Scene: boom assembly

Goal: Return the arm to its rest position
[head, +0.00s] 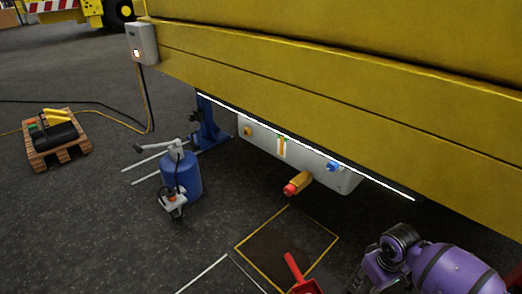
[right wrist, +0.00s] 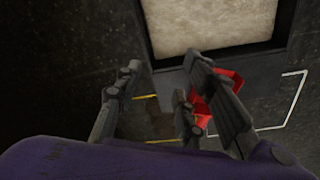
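My right arm is purple and comes in at the lower right of the head view. Its gripper shows only in part there, cut off by the bottom edge. In the right wrist view my right gripper (right wrist: 162,88) has its dark fingers spread apart, with nothing seen between them. A red scoop-like tool (head: 299,274) lies on the floor left of my right arm. A red object (right wrist: 228,78) shows partly behind a finger in the right wrist view. My left gripper and arm are not in view.
A yellow boom (head: 330,70) crosses overhead, with a grey panel (head: 265,148) below it. A blue canister (head: 187,178), a blue stand (head: 208,125) and a wooden pallet (head: 45,160) stand left. A framed tan surface (right wrist: 205,22) shows at wrist.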

